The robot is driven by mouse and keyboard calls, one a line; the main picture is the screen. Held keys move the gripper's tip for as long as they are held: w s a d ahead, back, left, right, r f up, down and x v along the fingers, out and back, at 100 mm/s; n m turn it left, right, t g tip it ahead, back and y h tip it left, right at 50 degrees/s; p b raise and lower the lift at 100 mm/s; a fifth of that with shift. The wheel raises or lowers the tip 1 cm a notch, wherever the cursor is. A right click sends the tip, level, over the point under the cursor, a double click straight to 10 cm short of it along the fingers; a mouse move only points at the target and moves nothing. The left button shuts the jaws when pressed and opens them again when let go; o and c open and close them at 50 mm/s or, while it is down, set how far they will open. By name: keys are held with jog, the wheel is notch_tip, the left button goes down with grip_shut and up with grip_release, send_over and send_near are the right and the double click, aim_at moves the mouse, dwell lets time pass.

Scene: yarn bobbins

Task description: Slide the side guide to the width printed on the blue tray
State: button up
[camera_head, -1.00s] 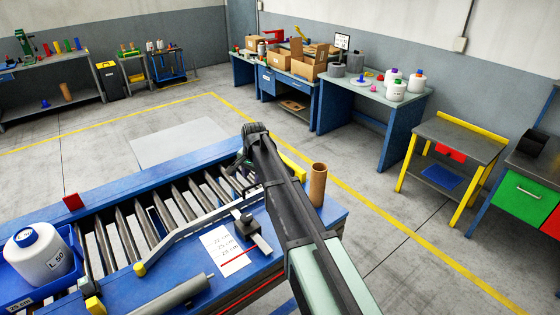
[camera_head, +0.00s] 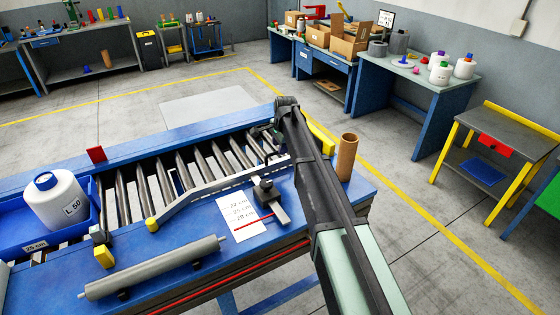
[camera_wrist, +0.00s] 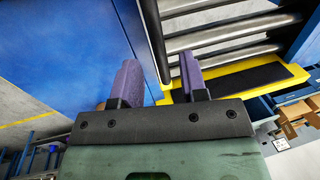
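The side guide (camera_head: 205,189) is a grey angled bar with a yellow end, lying along the near side of the rollers. A dark clamp block (camera_head: 266,190) sits beside it, next to a white card (camera_head: 236,209) listing 22, 25 and 28 cm; a red line crosses the card's lower part. The blue tray (camera_head: 85,238) at the left is labelled 25 cm and holds a white bobbin (camera_head: 58,200) marked L.50. My gripper's two purple fingers (camera_wrist: 160,82) are apart with nothing gripped. A dark bar shows just beyond them; I cannot tell whether it is the guide.
A grey roller (camera_head: 155,267) lies on the blue near deck. A brown cardboard tube (camera_head: 347,157) stands at the deck's right corner. A red tab (camera_head: 96,155) stands on the far rail. A yellow edge with a black pad (camera_wrist: 245,82) borders the rollers.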

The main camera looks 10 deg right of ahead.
jog(key=shift+w+a+f+b, duration=0.15)
jog(key=shift+f+b, duration=0.3)
jog(key=shift+f, duration=0.75)
jog(key=shift+r, duration=0.15)
grip_shut()
jog(key=shift+w, duration=0.1)
